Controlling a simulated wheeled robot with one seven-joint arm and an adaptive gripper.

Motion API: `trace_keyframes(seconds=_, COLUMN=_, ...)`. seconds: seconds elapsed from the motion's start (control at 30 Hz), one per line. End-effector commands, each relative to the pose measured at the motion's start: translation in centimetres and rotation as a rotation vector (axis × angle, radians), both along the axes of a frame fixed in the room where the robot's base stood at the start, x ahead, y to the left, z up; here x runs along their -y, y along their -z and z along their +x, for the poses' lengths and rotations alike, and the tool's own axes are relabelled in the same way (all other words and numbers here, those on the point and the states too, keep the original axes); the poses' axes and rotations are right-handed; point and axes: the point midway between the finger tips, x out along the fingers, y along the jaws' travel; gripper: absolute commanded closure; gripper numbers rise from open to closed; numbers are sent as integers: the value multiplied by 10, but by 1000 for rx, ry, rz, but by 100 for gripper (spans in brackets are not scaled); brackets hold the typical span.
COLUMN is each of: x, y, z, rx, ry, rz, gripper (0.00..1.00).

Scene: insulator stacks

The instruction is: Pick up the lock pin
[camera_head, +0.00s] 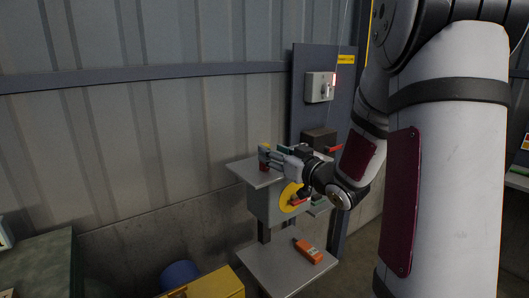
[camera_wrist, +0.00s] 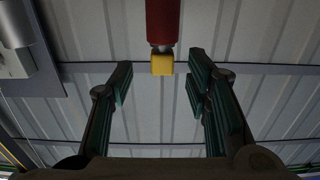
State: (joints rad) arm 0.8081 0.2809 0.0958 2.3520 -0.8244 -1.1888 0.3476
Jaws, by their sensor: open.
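A red cylinder (camera_wrist: 162,22) with a metal collar and a yellow block end (camera_wrist: 162,65), which looks like the lock pin, shows at the top centre of the wrist view. In the head view its red part (camera_head: 263,167) is small and upright at the upper shelf, beside my fingertips and partly hidden by them. My gripper (camera_head: 270,156) is open and empty at that shelf. In the wrist view the dark green finger pads (camera_wrist: 162,85) stand left and right of the yellow end's line, with a gap between. Contact cannot be told.
The upper metal shelf (camera_head: 244,169) sits above a grey box with a yellow disc (camera_head: 288,198) and red handle. An orange device (camera_head: 308,250) lies on the lower shelf (camera_head: 270,264). A switch box (camera_head: 320,87) is on the panel behind. A yellow bin (camera_head: 218,284) stands lower left.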

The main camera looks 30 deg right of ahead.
Motion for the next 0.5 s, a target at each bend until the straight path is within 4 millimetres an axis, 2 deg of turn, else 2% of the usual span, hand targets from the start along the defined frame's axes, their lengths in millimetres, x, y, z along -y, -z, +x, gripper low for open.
trace_keyframes(seconds=0.2, x=-4, y=-1, z=32, rx=0, ry=-2, rz=0, gripper=56)
trace_keyframes(seconds=0.3, x=-4, y=0, z=41, rx=-1, ry=-2, rz=0, gripper=56)
trace_keyframes(seconds=0.5, x=-4, y=0, z=44, rx=-1, ry=0, rz=0, gripper=56)
